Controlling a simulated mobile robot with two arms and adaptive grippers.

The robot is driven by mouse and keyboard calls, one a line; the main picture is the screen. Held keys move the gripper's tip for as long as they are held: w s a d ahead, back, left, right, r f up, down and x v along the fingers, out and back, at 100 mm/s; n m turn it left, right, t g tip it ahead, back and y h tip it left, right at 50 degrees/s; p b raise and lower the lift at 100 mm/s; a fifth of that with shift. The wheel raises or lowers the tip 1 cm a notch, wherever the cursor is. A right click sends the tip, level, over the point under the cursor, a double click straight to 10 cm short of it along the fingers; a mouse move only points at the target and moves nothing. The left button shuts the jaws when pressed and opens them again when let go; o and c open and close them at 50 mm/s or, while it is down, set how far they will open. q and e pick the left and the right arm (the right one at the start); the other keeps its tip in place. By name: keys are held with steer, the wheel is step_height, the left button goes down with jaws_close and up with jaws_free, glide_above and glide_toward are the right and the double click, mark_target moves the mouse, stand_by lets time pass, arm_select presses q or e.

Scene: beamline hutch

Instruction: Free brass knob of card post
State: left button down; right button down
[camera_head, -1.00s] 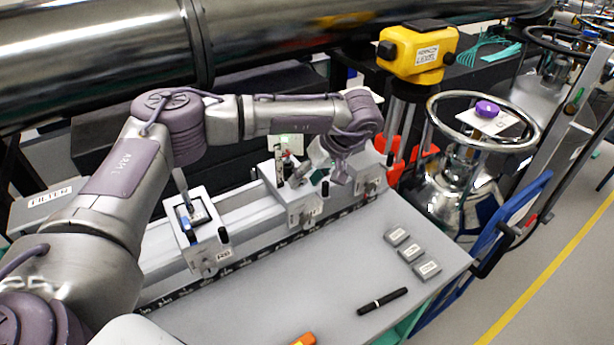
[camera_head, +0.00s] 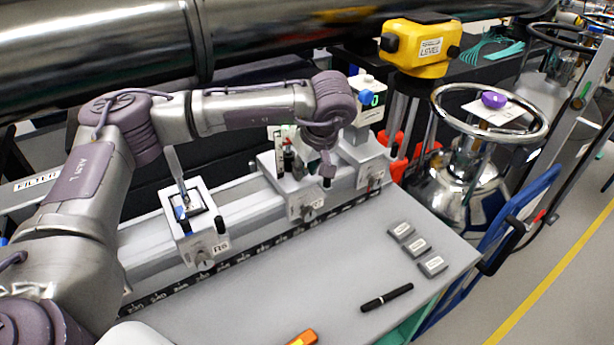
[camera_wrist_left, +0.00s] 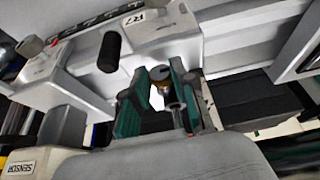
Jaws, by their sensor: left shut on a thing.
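The brass knob (camera_wrist_left: 163,88), with a dark grey top, shows between the teal finger pads in the left wrist view. My left gripper (camera_wrist_left: 158,100) is shut on it. The knob is beside a pale carriage labelled R7 (camera_wrist_left: 165,42). In the head view my left gripper (camera_head: 300,163) is low over the middle carriage (camera_head: 305,205) on the rail, and its fingertips are hard to make out. A pale upright card (camera_head: 275,135) stands just left of it. The knob cannot be made out in the head view. My right gripper is out of view.
Carriage R6 (camera_head: 202,238) is to the left on the rail. A white unit with a blue knob (camera_head: 368,98) stands on the right carriage. Several grey blocks (camera_head: 417,246) and a black pen (camera_head: 387,298) lie on the bench. A steel pipe (camera_head: 300,30) crosses overhead.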

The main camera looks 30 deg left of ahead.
arm_select(q)
steer(key=c, duration=0.9)
jaws_free()
steer(key=shift+c, duration=0.2)
steer(key=v, duration=1.2)
